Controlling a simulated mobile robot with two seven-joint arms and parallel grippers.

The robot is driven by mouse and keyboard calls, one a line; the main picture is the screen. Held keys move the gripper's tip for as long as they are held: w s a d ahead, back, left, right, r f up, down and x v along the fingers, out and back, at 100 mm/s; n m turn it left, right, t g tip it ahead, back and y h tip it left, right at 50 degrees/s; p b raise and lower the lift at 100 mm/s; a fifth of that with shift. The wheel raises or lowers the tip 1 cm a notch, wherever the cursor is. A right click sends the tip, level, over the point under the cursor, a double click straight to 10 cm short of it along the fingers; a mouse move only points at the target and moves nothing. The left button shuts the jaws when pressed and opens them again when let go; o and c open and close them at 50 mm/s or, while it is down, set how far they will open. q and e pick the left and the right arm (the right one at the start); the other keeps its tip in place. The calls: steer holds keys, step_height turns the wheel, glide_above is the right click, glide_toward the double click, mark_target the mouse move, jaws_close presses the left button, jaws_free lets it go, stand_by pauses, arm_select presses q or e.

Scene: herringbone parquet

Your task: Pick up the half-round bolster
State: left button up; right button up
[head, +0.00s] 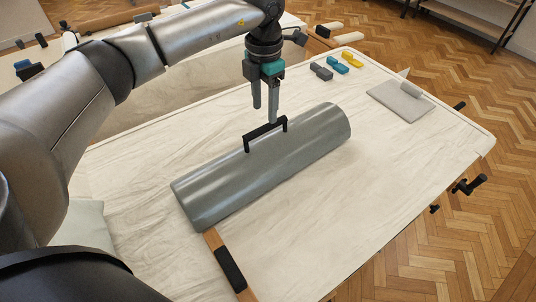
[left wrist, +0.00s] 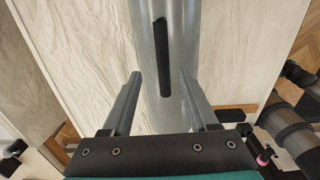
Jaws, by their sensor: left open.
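The half-round bolster (head: 300,142) is a long grey half-cylinder lying across the pale cloth-covered table in the head view. A black bar handle (head: 265,132) stands up from its top. My left gripper (head: 265,115) points down just above the handle, with its fingers open and empty. In the left wrist view the bolster (left wrist: 148,75) runs lengthwise between the two open fingers (left wrist: 162,85). The black handle (left wrist: 162,55) lies farther up the picture, between the lines of the fingers. I cannot tell whether a fingertip touches the handle. My right gripper does not show.
The worktable (head: 390,160) has free room right of the bolster. A grey plate with an upright handle (head: 400,102) lies at the far right. Small blue (head: 338,65), yellow and grey blocks lie at the back. A wooden strip with a black grip (head: 229,265) lies at the near end.

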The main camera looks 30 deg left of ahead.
mark_target(266, 125)
arm_select(q)
steer(key=shift+f, duration=0.95)
steer(key=f, duration=0.2)
steer(key=f+b, duration=0.1)
steer(key=f, duration=0.1)
steer(key=shift+s+d+f, duration=0.2)
steer(key=shift+f, duration=0.25)
steer(key=c, duration=0.8)
jaws_close()
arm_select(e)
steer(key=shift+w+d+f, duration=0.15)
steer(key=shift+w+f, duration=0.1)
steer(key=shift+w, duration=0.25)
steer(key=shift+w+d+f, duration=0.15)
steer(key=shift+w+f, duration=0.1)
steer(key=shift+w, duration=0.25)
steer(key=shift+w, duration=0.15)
